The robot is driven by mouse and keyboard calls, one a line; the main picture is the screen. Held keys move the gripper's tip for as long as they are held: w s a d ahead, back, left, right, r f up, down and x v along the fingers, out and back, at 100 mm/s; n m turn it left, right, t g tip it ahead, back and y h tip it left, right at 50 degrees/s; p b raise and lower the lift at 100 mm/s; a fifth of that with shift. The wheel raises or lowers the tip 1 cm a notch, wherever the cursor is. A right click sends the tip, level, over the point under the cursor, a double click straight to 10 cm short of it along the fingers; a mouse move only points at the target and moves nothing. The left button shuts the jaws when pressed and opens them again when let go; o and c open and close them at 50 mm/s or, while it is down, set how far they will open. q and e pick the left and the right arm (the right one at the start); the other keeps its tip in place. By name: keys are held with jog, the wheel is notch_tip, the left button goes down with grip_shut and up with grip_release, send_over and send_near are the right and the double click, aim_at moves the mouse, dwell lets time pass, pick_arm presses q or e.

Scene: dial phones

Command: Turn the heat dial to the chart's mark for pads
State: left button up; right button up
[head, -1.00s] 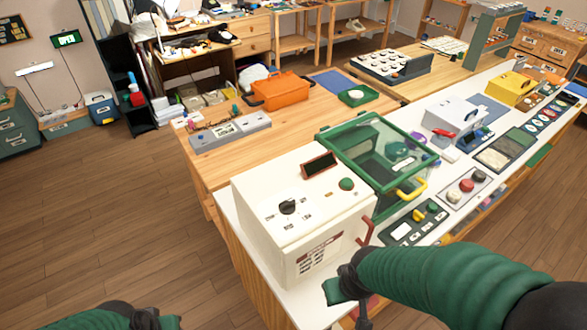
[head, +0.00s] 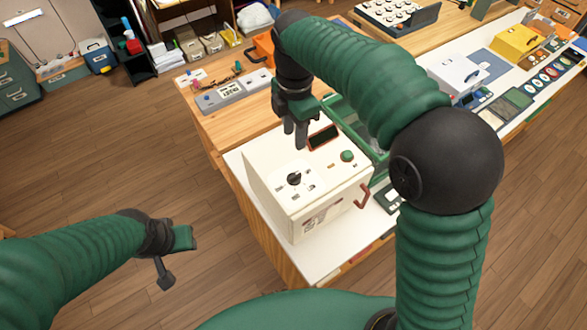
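The heat dial (head: 294,179) is a black knob on the top panel of a white box (head: 268,160), with small marks around it. A printed chart (head: 322,218) is on the box's front face, too small to read. My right gripper (head: 296,140) hangs above the back of the box, fingers pointing down, apart from the dial and holding nothing that I can see. Its fingers look close together, but their gap is unclear. My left gripper (head: 166,278) is over the floor at the lower left, away from the box; its opening is unclear.
The box top also has a dark display (head: 323,137) and a green button (head: 347,156); a red handle (head: 363,195) is at its right side. A green-framed case (head: 350,120) stands behind, partly hidden by my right arm. A grey device (head: 232,92) lies on the wooden table.

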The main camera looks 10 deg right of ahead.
aim_at(294, 175)
jog(key=shift+n, duration=0.3)
notch_tip(294, 175, down, 16)
jog(key=p, duration=0.2)
jog(key=shift+s+a+r+p, duration=0.1)
jog(key=shift+r+p, duration=0.05)
jog(key=shift+p, duration=0.2)
jog(key=shift+f, duration=0.3)
grip_shut()
